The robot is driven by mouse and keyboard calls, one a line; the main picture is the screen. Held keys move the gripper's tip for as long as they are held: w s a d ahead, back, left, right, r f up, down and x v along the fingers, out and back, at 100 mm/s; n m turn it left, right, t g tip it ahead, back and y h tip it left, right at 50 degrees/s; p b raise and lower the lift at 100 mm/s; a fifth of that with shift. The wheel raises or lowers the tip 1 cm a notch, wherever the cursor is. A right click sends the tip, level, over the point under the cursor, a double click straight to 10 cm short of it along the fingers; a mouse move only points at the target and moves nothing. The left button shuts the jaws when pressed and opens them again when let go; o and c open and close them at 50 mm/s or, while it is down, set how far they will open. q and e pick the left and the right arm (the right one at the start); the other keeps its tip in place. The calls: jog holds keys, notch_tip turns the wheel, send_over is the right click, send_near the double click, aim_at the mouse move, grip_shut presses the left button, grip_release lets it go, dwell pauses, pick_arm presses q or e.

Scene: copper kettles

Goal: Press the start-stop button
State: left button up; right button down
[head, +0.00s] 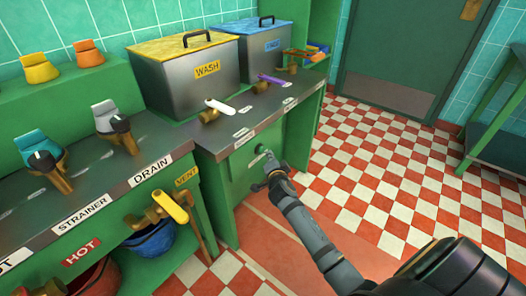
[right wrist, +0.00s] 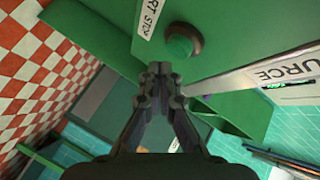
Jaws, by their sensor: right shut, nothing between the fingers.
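The start-stop button (right wrist: 181,46) is a round green cap in a dark brown ring on a green panel, in the right wrist view. A white label (right wrist: 150,18) reading roughly "START STOP" is beside it. My right gripper (right wrist: 160,68) is shut and empty, its fingertips just below and left of the button in that view. I cannot tell how far the tips are from the panel. In the head view the right gripper (head: 264,158) is at the green cabinet front (head: 238,180), and I cannot make out the button there. My left gripper is not in view.
The WASH vat (head: 190,85) and a blue-lidded vat (head: 265,50) stand on the counter above. A white-handled tap (head: 219,106) and a purple-handled tap (head: 270,79) are at its edge. The yellow VENT valve (head: 172,207) juts out at left. The checkered floor (head: 400,160) is clear.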

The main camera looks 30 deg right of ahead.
dwell(0.4)
jog(key=shift+w+a+b, duration=0.15)
jog(key=shift+w+b, duration=0.2)
jog(key=shift+w, duration=0.05)
jog(key=shift+w+a+b, duration=0.2)
jog(key=shift+w+b, duration=0.1)
jog(key=shift+w, duration=0.1)
dwell(0.6)
jog(key=shift+s, duration=0.1)
jog(key=shift+s+d, duration=0.35)
jog(key=shift+s, duration=0.4)
jog(key=s, duration=0.1)
jog(key=s+d, duration=0.1)
jog(key=s, duration=0.1)
jog(key=s+d, duration=0.1)
jog(key=s, duration=0.1)
jog(key=shift+s+d, duration=0.15)
jog(key=shift+s, duration=0.1)
